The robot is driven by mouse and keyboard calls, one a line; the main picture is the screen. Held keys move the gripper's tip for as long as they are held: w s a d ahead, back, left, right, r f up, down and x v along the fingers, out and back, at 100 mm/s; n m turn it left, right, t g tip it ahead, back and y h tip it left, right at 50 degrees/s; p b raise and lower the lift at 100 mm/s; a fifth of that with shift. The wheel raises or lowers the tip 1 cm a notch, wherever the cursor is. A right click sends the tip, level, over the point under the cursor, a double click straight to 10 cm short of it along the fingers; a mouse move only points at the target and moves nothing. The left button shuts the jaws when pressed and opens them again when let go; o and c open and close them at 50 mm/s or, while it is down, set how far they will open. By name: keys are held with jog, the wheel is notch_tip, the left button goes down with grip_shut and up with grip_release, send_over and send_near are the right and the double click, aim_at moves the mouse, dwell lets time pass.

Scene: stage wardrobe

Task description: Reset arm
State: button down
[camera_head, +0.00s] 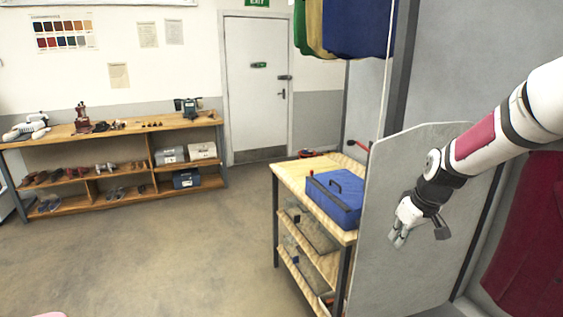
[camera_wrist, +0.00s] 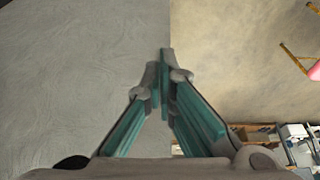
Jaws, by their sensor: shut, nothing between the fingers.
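My gripper (camera_head: 398,238) hangs at the end of my white arm on the right of the head view, pointing down. It is in front of a grey upright panel (camera_head: 385,280). In the wrist view my gripper (camera_wrist: 165,60) has its fingertips together, with nothing between them. Behind the fingers there, a grey surface (camera_wrist: 80,70) fills the left and the tan floor (camera_wrist: 240,60) the right.
A wooden shelf cart (camera_head: 290,172) with a blue case (camera_head: 334,198) stands left of the panel. A long wooden bench (camera_head: 110,133) with shoes and boxes runs along the back wall. A dark red garment (camera_head: 530,240) hangs far right. The floor (camera_head: 170,250) at centre-left is clear.

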jog(key=s+a+r+m+h, duration=0.1)
jog(key=s+a+r, duration=0.35)
jog(key=s, duration=0.25)
jog(key=s+a+r+m+t, duration=0.1)
jog(key=s+a+r, duration=0.2)
jog(key=s+r, duration=0.35)
jog(key=s+a+r+h, duration=0.1)
jog(key=s+a+r, duration=0.35)
jog(key=s, duration=0.35)
jog(key=s+a+m+y, duration=0.1)
jog(key=s, duration=0.7)
jog(key=shift+s+a+r+m+t, duration=0.3)
jog(key=shift+s+r, duration=0.1)
jog(key=shift+r, duration=0.05)
